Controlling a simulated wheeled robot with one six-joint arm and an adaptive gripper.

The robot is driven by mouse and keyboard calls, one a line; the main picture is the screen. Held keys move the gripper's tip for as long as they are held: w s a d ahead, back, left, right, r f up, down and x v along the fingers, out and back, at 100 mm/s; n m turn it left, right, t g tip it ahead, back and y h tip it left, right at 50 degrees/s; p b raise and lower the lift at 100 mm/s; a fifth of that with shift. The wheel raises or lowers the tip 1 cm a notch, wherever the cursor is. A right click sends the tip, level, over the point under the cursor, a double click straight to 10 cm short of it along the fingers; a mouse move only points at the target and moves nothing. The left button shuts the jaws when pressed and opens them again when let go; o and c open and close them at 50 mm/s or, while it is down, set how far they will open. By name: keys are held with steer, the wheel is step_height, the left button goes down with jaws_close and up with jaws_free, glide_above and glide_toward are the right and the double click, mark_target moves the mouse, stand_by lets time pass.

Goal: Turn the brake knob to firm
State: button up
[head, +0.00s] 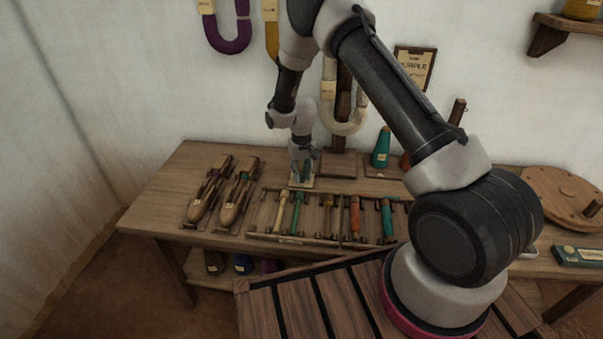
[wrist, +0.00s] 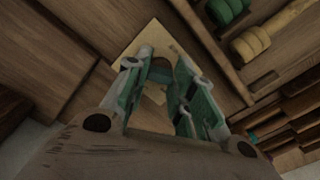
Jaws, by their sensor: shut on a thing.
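My gripper (head: 303,168) points down at the back of the wooden table, above a pale square plate (head: 300,184). I cannot tell whether that is the brake knob. In the wrist view the two fingers (wrist: 162,88) stand on either side of it, and the pale plate (wrist: 139,44) lies beneath. A teal panel (head: 585,258) with a small pale round part lies at the right edge of the table. No firm marking is readable.
Two wooden shuttles (head: 238,195) lie left of my gripper. In front is a divided tray (head: 265,212) with several yellow, teal and orange bobbins. A teal cone (head: 381,149) stands behind. A wooden wheel (head: 550,188) is at the right. The table's left end is clear.

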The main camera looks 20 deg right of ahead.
mark_target(302, 175)
steer(key=o, duration=1)
steer(key=shift+r, duration=0.1)
step_height(302, 175, up, 12)
steer(key=shift+f, duration=0.1)
